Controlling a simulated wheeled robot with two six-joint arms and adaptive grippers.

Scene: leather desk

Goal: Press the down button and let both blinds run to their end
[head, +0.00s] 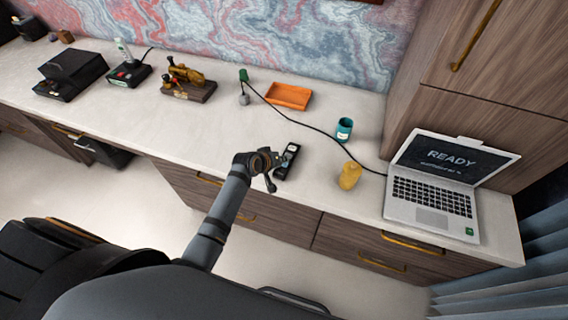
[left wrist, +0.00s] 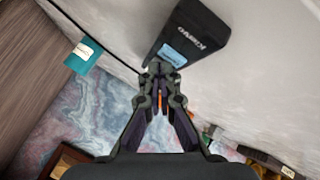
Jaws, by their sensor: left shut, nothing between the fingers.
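A slim black remote (head: 289,158) with a pale label lies near the front edge of the desk in the head view. In the left wrist view the remote (left wrist: 196,34) shows large, with a light blue label at its near end and white lettering. My left gripper (head: 270,168) is at the remote's left side. In the left wrist view the left gripper (left wrist: 160,72) is shut and empty, its tips close to the labelled end; I cannot tell whether they touch. The buttons cannot be made out. Blue-grey slats (head: 510,290) show at the lower right. My right gripper is not in view.
A yellow object (head: 350,176), a teal cup (head: 344,130) and an open laptop (head: 432,190) stand right of the remote. A black cable crosses behind it. An orange tray (head: 288,96) lies further back.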

